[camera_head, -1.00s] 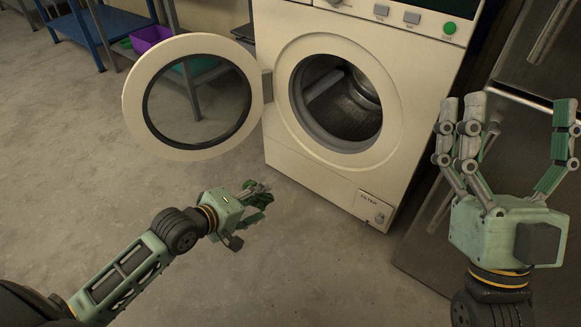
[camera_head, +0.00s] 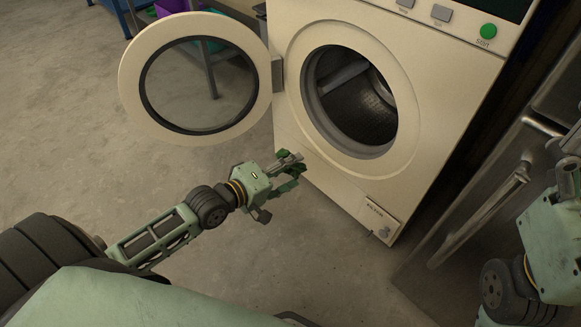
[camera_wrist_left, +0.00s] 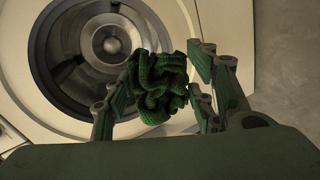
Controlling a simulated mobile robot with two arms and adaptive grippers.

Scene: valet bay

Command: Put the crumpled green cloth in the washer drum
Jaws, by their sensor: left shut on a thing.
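The washer drum (camera_head: 352,103) is open and looks empty, a dark round opening in the cream washer (camera_head: 300,135). It also shows behind my gripper in the left wrist view (camera_wrist_left: 75,60). My left gripper (camera_head: 290,168) is shut on the crumpled green cloth (camera_wrist_left: 158,85), which sits bunched between the fingers (camera_wrist_left: 165,100). In the head view the cloth is hard to tell from the green fingers. The gripper is outside the washer, in front of its face, below and left of the opening. My right gripper (camera_head: 570,165) is cut off at the right edge; its fingers show only partly.
The round washer door (camera_head: 132,100) is swung open to the left, above my left forearm. A steel cabinet with a handle (camera_head: 485,215) stands to the right of the washer. A blue shelf frame (camera_head: 115,8) and a purple bin (camera_head: 170,8) are at the back left. The left floor is clear.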

